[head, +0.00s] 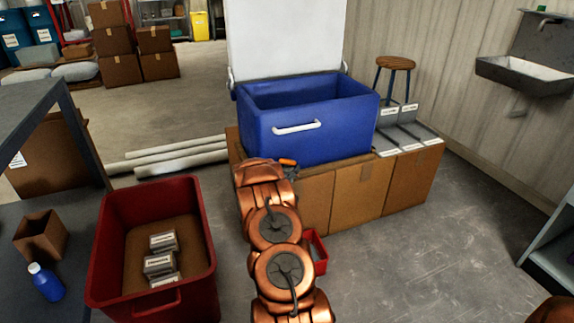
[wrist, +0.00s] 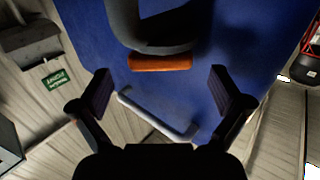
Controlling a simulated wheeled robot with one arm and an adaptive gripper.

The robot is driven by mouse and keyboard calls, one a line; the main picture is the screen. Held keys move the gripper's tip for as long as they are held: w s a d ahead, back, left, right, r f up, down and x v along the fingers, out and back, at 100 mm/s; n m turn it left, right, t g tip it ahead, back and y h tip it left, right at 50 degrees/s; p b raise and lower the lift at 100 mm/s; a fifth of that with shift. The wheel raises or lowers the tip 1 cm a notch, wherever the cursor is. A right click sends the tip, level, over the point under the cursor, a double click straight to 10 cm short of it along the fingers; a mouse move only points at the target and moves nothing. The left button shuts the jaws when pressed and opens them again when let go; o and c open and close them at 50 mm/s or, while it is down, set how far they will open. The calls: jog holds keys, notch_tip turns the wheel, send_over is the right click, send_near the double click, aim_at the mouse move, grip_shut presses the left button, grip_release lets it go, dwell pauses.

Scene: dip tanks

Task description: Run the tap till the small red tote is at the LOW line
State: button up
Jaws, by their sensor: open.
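The small red tote (head: 319,252) stands on the floor in front of the cardboard boxes. My arm hides most of it, and its water level cannot be seen. A large blue cooler (head: 340,140) sits above on the boxes. The tap's orange lever (head: 288,162) shows at the cooler's left front, beside my wrist. In the wrist view, the orange lever (wrist: 160,63) and the dark curved tap body (wrist: 150,35) lie against the blue wall. My gripper (wrist: 162,84) is open and empty, its fingers either side of the lever's line; contact cannot be seen.
The cooler's white handle (head: 297,128) sticks out from its front. A large red tote (head: 205,240) with labelled blocks stands at the left. Grey labelled plates (head: 408,135) lie right of the cooler. Cardboard boxes (head: 352,196) support the cooler.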

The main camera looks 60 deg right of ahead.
aim_at(290, 164)
jog(key=shift+x, duration=1.2)
jog(key=shift+f, duration=0.1)
jog(key=c, duration=1.2)
jog(key=shift+o, duration=0.2)
jog(key=shift+s, duration=0.1)
jog(key=shift+t, duration=0.3)
jog(key=shift+s+d+n+t+y+b, duration=0.15)
jog(key=shift+n+t+y+b, duration=0.15)
jog(key=shift+n+t+y, duration=0.45)
jog(key=shift+s+d+n+t+y+b, duration=0.15)
jog(key=shift+n+t+y+b, duration=0.15)
jog(key=shift+n+t, duration=0.75)
jog(key=n+t+y, duration=0.2)
jog(key=t, duration=0.1)
jog(key=shift+p, duration=0.3)
jog(key=shift+d+n+t+y+p, duration=0.15)
jog(key=shift+n+t+y+p, duration=0.3)
jog(key=shift+n+t+y, duration=0.6)
jog(key=shift+t+y, duration=0.25)
jog(key=shift+y, duration=0.35)
